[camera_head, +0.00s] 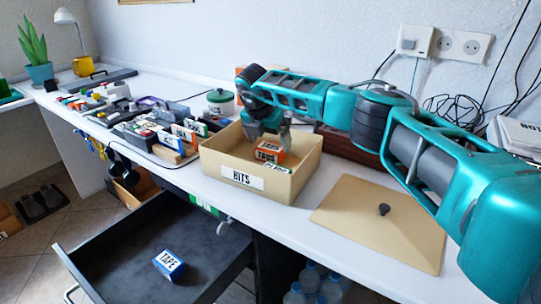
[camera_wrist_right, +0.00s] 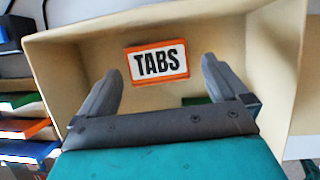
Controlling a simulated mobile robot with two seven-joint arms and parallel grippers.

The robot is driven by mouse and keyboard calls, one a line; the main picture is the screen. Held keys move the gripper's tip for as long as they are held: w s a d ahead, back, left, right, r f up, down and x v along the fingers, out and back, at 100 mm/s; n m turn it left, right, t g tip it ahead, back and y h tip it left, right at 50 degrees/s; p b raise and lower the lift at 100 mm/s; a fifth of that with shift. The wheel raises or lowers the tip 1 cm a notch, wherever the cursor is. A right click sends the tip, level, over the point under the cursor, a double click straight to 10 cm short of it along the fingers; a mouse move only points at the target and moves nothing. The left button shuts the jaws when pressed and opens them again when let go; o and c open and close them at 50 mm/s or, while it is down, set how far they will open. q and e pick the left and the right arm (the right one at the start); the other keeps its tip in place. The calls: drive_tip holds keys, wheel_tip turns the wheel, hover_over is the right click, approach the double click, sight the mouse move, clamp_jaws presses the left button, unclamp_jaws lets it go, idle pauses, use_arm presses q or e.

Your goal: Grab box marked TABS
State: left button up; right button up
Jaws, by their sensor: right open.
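The orange box marked TABS (camera_head: 269,151) is inside the cardboard bin labelled BITS (camera_head: 243,180). In the right wrist view the TABS box (camera_wrist_right: 157,62) shows its white label upright between my fingertips, farther off than them. My right gripper (camera_head: 268,137) reaches down into the bin, just above the box. In the wrist view its two fingers (camera_wrist_right: 158,76) are spread wide, one on each side of the label, with nothing between them. Whether a finger touches the box cannot be told. My left gripper is not in view.
A green box (camera_head: 278,168) also lies in the bin. The bin's lid (camera_head: 382,226) with a dark knob lies to the right. Boxes and discs (camera_head: 165,135) stand to the left. An open drawer (camera_head: 150,240) below holds a blue TAPE box (camera_head: 169,265).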

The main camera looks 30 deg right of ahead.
sight(270, 147)
drive_tip(key=b+x, duration=0.1)
drive_tip(key=x, duration=0.3)
drive_tip(key=shift+w+a+f, duration=0.1)
drive_tip(key=shift+w+f, duration=0.05)
drive_tip(key=shift+c, duration=0.2)
drive_tip(key=c, duration=0.8)
drive_tip(key=shift+c, duration=0.2)
